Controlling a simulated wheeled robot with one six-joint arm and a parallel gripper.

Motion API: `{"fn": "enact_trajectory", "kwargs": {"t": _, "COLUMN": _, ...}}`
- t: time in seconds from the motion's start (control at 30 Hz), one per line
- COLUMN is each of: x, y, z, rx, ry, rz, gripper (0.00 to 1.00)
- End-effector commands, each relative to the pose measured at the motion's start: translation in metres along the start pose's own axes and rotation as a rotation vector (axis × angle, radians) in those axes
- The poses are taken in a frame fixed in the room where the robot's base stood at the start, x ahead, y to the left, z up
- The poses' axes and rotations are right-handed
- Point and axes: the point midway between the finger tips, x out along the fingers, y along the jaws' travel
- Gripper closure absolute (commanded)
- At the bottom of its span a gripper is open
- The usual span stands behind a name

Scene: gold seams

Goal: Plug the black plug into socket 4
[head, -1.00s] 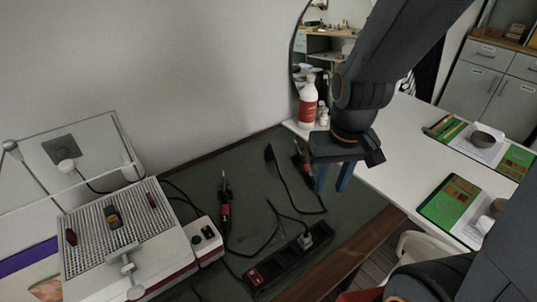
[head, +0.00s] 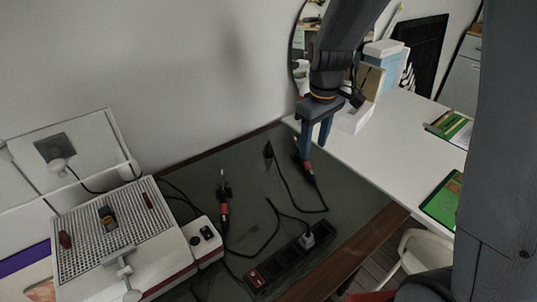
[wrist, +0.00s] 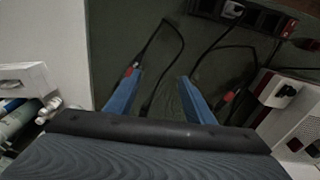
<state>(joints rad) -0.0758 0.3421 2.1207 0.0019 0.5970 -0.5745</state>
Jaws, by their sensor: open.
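My gripper (head: 315,148) is open and empty, pointing down over the far right part of the dark mat. Its two blue fingers also show in the wrist view (wrist: 160,77), apart, with mat and cable below. A small black piece, which looks like the black plug (head: 268,151), lies at a cable's end left of the fingers, apart from them. The black power strip (head: 281,264) lies near the mat's front edge and shows at the top of the wrist view (wrist: 262,19). A grey plug (head: 307,240) sits in its far right end. Socket numbers are not legible.
A red-handled tool (head: 307,168) lies just below my fingers; another (head: 224,207) lies farther left. Loose cables cross the mat. A white perforated unit (head: 105,235) stands at left. Part of the mat (head: 345,190) at right is clear.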

Motion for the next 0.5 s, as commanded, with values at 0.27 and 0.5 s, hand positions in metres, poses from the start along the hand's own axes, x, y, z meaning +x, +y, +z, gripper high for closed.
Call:
{"fn": "enact_trajectory", "kwargs": {"t": 0.27, "x": 0.066, "y": 0.033, "z": -0.134, "rx": -0.634, "ry": -0.028, "rz": -0.038, "gripper": 0.52}}
{"fn": "enact_trajectory", "kwargs": {"t": 0.5, "x": 0.116, "y": 0.038, "z": -0.209, "rx": -1.069, "ry": -0.034, "rz": -0.069, "gripper": 0.52}}
